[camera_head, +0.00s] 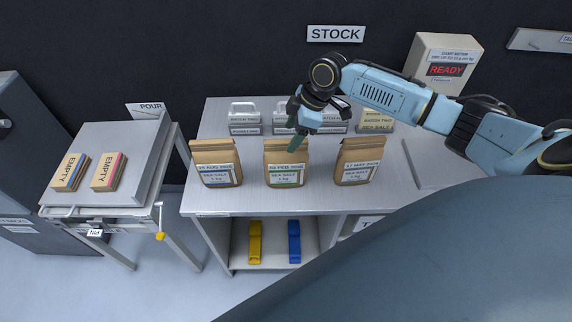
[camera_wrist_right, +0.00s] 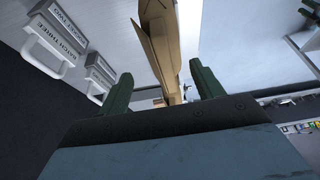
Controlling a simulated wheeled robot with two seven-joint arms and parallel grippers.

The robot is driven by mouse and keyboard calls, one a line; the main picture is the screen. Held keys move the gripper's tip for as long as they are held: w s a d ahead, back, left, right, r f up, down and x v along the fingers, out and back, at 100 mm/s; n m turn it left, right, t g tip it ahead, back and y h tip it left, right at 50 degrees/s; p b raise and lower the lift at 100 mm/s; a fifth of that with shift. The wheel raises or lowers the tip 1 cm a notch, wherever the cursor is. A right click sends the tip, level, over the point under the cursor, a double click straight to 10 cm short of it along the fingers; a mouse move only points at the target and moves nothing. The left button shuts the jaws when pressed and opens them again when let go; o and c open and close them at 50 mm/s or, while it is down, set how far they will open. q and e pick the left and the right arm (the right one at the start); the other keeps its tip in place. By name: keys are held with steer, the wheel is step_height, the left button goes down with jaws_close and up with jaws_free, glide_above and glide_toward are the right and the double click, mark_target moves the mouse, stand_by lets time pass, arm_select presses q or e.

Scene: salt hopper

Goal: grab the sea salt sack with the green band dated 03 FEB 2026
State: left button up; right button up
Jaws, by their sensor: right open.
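The sea salt sack with the green band (camera_head: 284,164), dated 03 FEB 2026, stands upright in the middle of a row of three brown sacks on the metal bench. My right gripper (camera_head: 295,143) is just above and behind its top, pointing down. In the right wrist view the right gripper (camera_wrist_right: 163,86) is open, its dark green fingers apart, with a brown paper sack (camera_wrist_right: 158,38) showing between and beyond them. Whether the fingers overlap the sack is unclear. My left gripper is not in view.
A blue-banded sack (camera_head: 217,165) stands to the left and another sack (camera_head: 357,162) to the right, with gaps between. Batch bins (camera_head: 243,122) and a further sea salt container (camera_head: 377,120) stand behind. A side table (camera_head: 110,160) holds empty sacks.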

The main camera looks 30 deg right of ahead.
mark_target(286, 140)
steer(key=a+f, duration=0.1)
steer(key=f, duration=0.1)
steer(key=a+f, duration=0.1)
steer(key=shift+w+a+f+p, duration=0.2)
steer(key=shift+f+p, duration=0.1)
steer(key=shift+f, duration=0.1)
steer(key=shift+w+a+f, duration=0.1)
steer(key=shift+f, duration=0.3)
jaws_close()
steer(key=shift+w+r, duration=0.15)
steer(key=shift+r, duration=0.1)
